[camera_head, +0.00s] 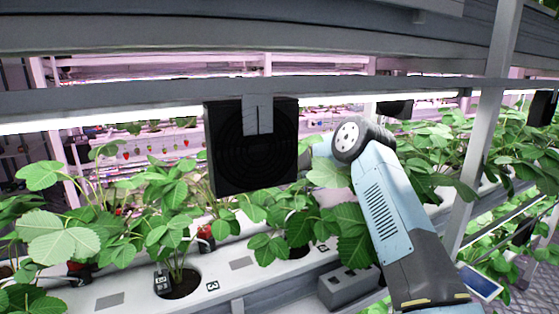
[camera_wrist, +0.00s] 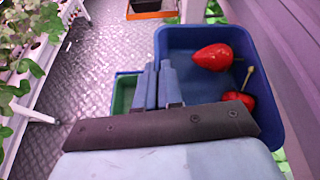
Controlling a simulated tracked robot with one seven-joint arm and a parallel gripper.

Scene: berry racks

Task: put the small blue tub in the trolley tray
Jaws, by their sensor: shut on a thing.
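In the wrist view, the small blue tub (camera_wrist: 276,108) fills the right side, close to the camera. Two red strawberries lie in it. My gripper (camera_wrist: 161,72) is shut on the tub's left wall, one finger outside and one inside. The fingers and my wrist hide the tub's near left corner. In the head view my arm reaches in among the plants, and the gripper and tub are hidden. I cannot pick out the trolley tray for certain in either view.
A blue-rimmed container with a green inside (camera_wrist: 124,93) lies below, left of the fingers. An orange and black box (camera_wrist: 150,14) sits at the top. Left is a white planting gutter (camera_wrist: 42,92) above patterned metal floor (camera_wrist: 100,58). A black fan (camera_head: 252,160) hangs beside my arm.

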